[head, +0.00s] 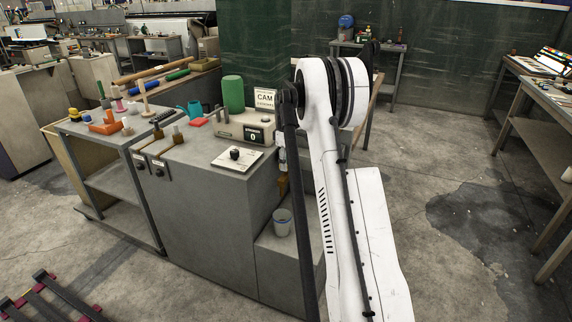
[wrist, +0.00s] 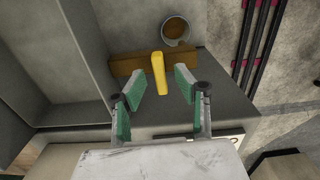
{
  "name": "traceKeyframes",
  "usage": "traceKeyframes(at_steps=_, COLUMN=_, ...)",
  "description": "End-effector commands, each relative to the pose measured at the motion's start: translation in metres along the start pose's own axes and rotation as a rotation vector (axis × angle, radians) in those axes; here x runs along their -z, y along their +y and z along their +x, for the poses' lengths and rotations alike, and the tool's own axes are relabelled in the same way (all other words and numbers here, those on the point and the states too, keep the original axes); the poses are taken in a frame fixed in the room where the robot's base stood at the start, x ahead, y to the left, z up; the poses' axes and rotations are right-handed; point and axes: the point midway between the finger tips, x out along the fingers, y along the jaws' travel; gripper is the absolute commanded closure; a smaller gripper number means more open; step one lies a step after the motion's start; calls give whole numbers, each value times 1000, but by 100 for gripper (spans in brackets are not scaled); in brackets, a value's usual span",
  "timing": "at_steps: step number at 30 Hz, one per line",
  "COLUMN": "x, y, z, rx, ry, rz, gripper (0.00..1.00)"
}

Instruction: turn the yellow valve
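The yellow valve (wrist: 159,74) shows in the wrist view as a straight yellow handle lying across a brown bar-shaped body (wrist: 128,65). My gripper (wrist: 161,82) is open, with one green-padded finger to the left of the handle and one to the right. A gap shows on both sides, so neither pad appears to touch it. How far the fingertips are above or below the handle is hard to tell.
A small bucket (head: 283,222) stands on a low grey step (head: 281,258) beside the grey cabinet (head: 205,215); it also shows in the wrist view (wrist: 175,29). A control box (head: 245,128) and sign (head: 265,99) stand on the cabinet top.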

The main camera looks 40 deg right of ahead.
Motion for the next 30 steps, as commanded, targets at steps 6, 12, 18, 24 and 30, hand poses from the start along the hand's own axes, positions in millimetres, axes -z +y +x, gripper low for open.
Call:
traceKeyframes(at_steps=6, x=0, y=0, z=0, rx=0, ry=0, rz=-2, gripper=70)
traceKeyframes(at_steps=12, x=0, y=0, z=-10, rx=0, ry=0, rz=-2, gripper=70)
traceKeyframes(at_steps=18, x=0, y=0, z=-28, rx=0, ry=0, rz=-3, gripper=70)
traceKeyframes(at_steps=24, x=0, y=0, z=-45, rx=0, ry=0, rz=-3, gripper=70)
traceKeyframes(at_steps=30, x=0, y=0, z=-60, rx=0, ry=0, rz=-3, gripper=70)
